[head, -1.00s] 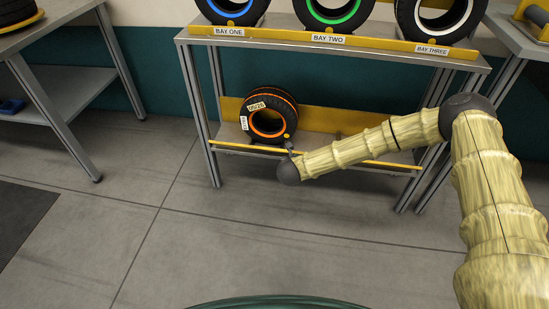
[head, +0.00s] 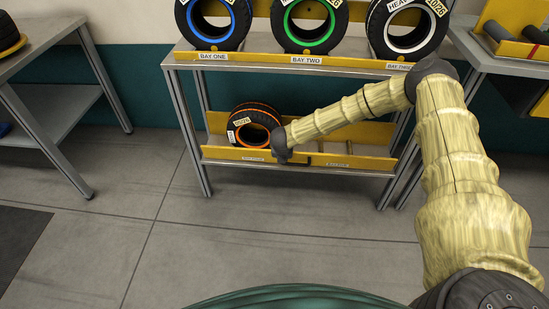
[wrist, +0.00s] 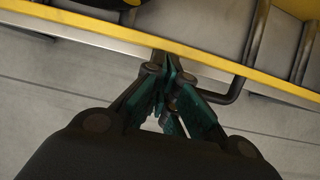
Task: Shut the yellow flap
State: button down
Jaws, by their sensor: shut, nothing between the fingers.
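The yellow flap (head: 228,153) stands upright, or nearly so, along the front of the lower shelf, with small labels on its face. In the wrist view the flap (wrist: 215,62) is a yellow strip running diagonally, with a dark bent handle (wrist: 238,88) beside it. My gripper (wrist: 165,68) is shut and empty, its fingertips at the strip's lower edge, left of the handle; I cannot tell whether they touch. In the head view my dark wrist end (head: 281,150) is in front of the flap and hides the fingers.
An orange-ringed tyre (head: 254,125) stands on the lower shelf behind the flap. Tyres with blue (head: 212,20), green (head: 310,20) and white (head: 408,25) rings stand on the top shelf. Side tables flank the rack. The floor in front is clear.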

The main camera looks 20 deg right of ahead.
jog(key=shift+w+d+r+p, duration=0.2)
jog(key=shift+w, duration=0.25)
jog(key=shift+w+d+r+p, duration=0.15)
jog(key=shift+w+d+r, duration=0.05)
jog(key=shift+w, duration=0.2)
